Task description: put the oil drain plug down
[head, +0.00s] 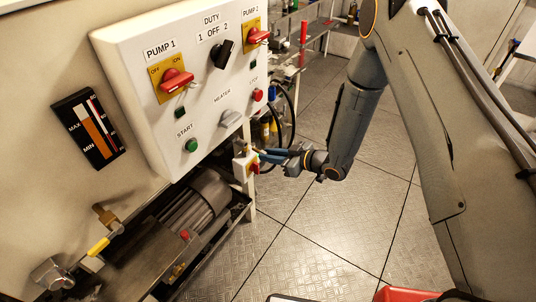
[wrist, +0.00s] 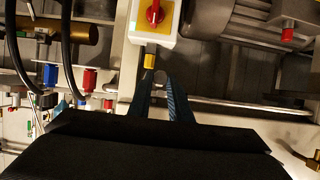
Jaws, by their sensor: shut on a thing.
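My gripper (head: 264,157) is at the middle of the head view, its blue fingers reaching left beside a small white switch box. In the wrist view my gripper (wrist: 158,82) has its two blue fingers drawn in toward each other. A small piece with a yellow band and dark parts, which looks like the oil drain plug (wrist: 149,61), is at the fingertips, just below the switch box in the picture. The fingers hide part of it. I cannot tell whether it touches anything besides the fingers.
The white switch box (wrist: 153,18) with a red knob is very close to the fingertips. A control panel (head: 205,100) hangs above left, and a motor (head: 197,205) sits in the frame below it. Black hoses (head: 290,115) are behind. Tiled floor (head: 310,220) is free at the right.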

